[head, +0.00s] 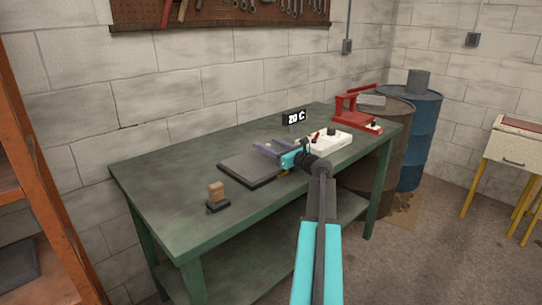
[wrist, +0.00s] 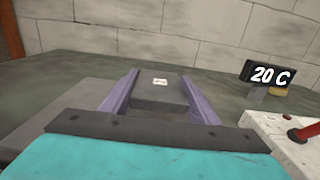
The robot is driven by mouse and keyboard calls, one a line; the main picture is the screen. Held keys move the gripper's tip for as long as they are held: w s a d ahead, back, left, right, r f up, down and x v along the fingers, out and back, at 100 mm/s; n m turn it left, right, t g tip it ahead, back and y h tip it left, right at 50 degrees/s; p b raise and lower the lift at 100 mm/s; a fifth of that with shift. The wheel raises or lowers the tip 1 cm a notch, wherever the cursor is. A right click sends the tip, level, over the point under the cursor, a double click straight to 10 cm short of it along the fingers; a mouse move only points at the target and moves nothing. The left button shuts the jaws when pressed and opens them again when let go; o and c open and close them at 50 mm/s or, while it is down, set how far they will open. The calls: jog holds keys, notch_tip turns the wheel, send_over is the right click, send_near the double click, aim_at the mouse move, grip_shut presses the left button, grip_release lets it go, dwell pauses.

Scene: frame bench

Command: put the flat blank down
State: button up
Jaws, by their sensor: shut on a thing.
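My gripper (head: 268,148) is over the bench, near the back right corner of a dark flat plate (head: 240,170). In the wrist view, its two purple fingers are shut on a flat grey blank (wrist: 160,97) with a small white label near its far edge.
A green bench (head: 165,185) carries a wooden block on a dark base (head: 217,196) at the front left. A white box with a red lever (head: 328,141), a "20 C" display (head: 294,117) and a red press (head: 355,112) stand to the right. The bench's left end is clear.

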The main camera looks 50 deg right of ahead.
jog(key=shift+f, duration=1.75)
jog(key=o, duration=1.1)
jog(key=shift+f, duration=0.15)
jog(key=shift+o, duration=0.2)
jog(key=s, duration=0.8)
jog(key=s+a, duration=0.1)
jog(key=s, duration=0.3)
jog(key=shift+s, duration=0.1)
